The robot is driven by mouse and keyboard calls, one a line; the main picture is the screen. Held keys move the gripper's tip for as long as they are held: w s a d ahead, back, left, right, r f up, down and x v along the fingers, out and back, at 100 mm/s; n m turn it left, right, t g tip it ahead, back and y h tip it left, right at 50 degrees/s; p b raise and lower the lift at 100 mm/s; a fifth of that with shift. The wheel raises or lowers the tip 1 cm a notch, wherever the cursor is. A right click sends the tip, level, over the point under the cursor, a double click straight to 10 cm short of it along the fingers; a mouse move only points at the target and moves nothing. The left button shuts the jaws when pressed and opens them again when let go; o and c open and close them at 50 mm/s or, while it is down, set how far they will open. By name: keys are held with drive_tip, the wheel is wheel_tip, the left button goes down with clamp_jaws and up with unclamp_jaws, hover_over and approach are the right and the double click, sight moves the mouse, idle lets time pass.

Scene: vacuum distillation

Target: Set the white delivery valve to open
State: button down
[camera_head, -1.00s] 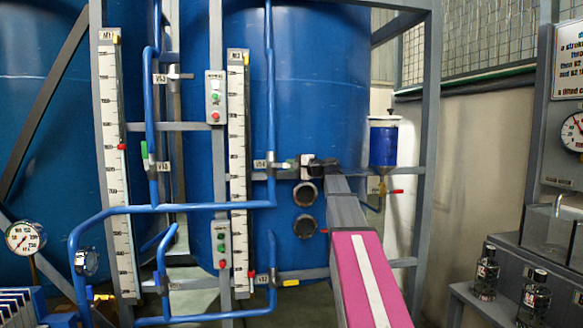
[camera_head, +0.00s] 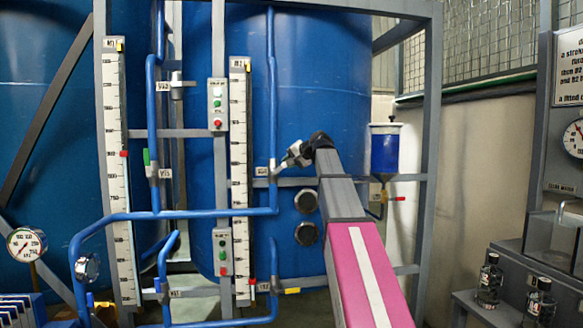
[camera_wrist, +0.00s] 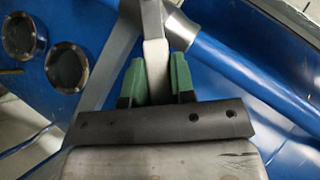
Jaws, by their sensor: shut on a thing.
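The white delivery valve has a pale lever (camera_wrist: 155,62), seen in the wrist view between the green finger pads. Its body (camera_head: 272,169) sits on the blue vertical pipe in the head view, in front of the large blue tank. The lever slants up and to the right from the pipe. My gripper (camera_head: 294,156) is shut on this lever; in the wrist view the gripper (camera_wrist: 156,80) has a pad on each side of it. The grey valve fitting (camera_wrist: 180,28) on the blue pipe shows just beyond the fingertips. The fingers partly hide the lever in the head view.
A green-handled valve (camera_head: 147,158) and a grey-handled valve (camera_head: 182,84) are on the left pipe. A white scale column (camera_head: 239,130) stands close left of the gripper. Two round ports (camera_head: 306,217) lie below it.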

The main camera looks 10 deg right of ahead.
drive_tip(key=a+r+n+h, duration=0.2)
drive_tip(key=h, duration=0.1)
drive_tip(key=shift+a+g, duration=0.2)
drive_tip(key=shift+g, duration=0.2)
drive_tip(key=a+h, duration=0.1)
drive_tip(key=a+n+h, duration=0.1)
drive_tip(key=shift+r+n+h, duration=0.3)
drive_tip(key=shift+h, duration=0.1)
drive_tip(key=shift+a+n+h, duration=0.4)
drive_tip(key=shift+a+h, duration=0.1)
drive_tip(key=shift+h, duration=0.3)
drive_tip(key=c, duration=1)
unclamp_jaws()
drive_tip(key=shift+o, duration=0.2)
drive_tip(key=shift+r, duration=0.1)
drive_tip(key=v, duration=1)
drive_tip(key=shift+s+r, duration=0.25)
drive_tip(key=shift+r, duration=0.05)
